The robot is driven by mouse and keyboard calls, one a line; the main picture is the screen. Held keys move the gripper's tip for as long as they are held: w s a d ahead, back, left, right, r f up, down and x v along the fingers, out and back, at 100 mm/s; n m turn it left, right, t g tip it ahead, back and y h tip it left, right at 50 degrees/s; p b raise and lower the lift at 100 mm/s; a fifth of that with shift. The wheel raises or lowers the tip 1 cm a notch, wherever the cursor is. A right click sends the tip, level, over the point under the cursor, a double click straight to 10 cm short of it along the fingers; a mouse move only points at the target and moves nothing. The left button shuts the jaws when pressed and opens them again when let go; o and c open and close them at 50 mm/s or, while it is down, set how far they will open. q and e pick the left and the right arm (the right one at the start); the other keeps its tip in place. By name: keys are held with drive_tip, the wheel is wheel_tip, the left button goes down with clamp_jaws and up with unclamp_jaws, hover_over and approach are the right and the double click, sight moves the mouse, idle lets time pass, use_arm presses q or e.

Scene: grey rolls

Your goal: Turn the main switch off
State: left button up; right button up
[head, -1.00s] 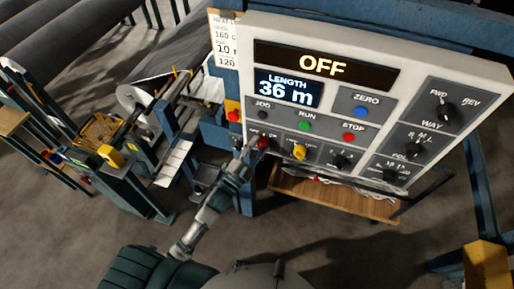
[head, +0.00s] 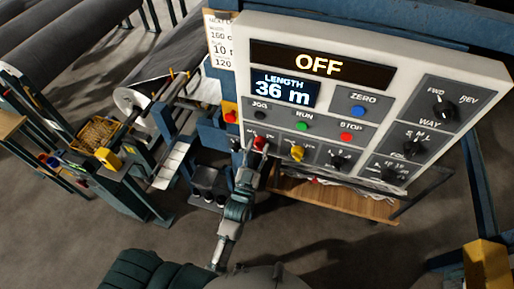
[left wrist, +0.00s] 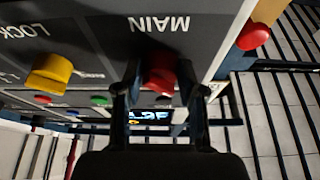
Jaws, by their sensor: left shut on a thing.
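The grey-white control panel (head: 400,75) fills the upper right of the head view, and its top display (head: 318,64) reads OFF. The red main switch knob (head: 259,143) is at the panel's lower left. In the left wrist view the same knob (left wrist: 160,74) sits under the upside-down label MAIN. My left gripper (head: 252,151) is at the knob. In the left wrist view the gripper's fingers (left wrist: 158,88) are one on each side of the knob, shut on it. The knob's exact pointing direction is hard to tell. My right gripper is not in view.
A yellow lock knob (head: 297,153) is just right of the main switch. A red button (head: 231,117) sticks out at the panel's left side. A wooden shelf (head: 335,200) is below the panel. Grey rolls (head: 70,45) and machine frames stand at the left.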

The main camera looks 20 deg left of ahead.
use_arm(q)
drive_tip(key=shift+r+n, duration=0.1)
drive_tip(key=shift+n, duration=0.6)
drive_tip(key=o, duration=1.2)
drive_tip(key=shift+d, duration=0.1)
drive_tip(key=shift+c, duration=0.2)
drive_tip(key=v, duration=1.2)
drive_tip(key=shift+d, duration=0.2)
